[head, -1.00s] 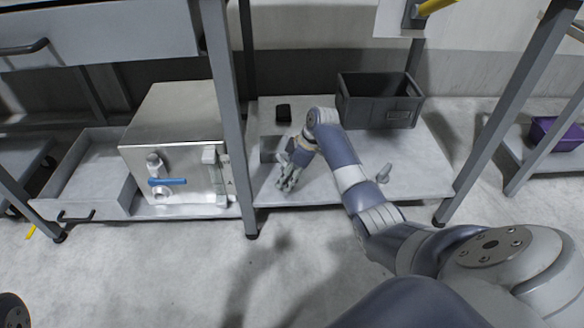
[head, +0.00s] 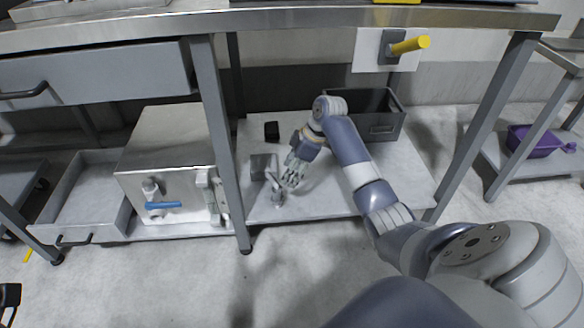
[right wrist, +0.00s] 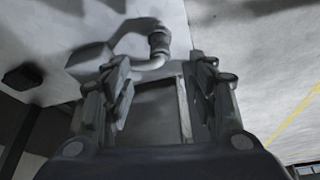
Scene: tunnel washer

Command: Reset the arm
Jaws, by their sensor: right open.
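My right arm (head: 350,150) reaches from the lower right, under the steel table, to the lower shelf. My right gripper (head: 290,182) is above the shelf, pointing down beside a small grey box (head: 263,168) with a grey pipe fitting (head: 278,195) in front of it. In the right wrist view the two fingers of my right gripper (right wrist: 160,95) are apart. The box (right wrist: 158,110) and the bent pipe fitting (right wrist: 158,50) show between and beyond them; nothing is clearly held. A dark part at the lower left corner of the head view may be my left gripper; its jaws cannot be made out.
The tabletop edge (head: 290,18) and table legs (head: 218,140) surround the arm. A steel box with a blue-handled valve (head: 165,204) stands left. A dark crate (head: 392,127) is at the back right, and a small black block (head: 271,131) behind the gripper. The floor in front is clear.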

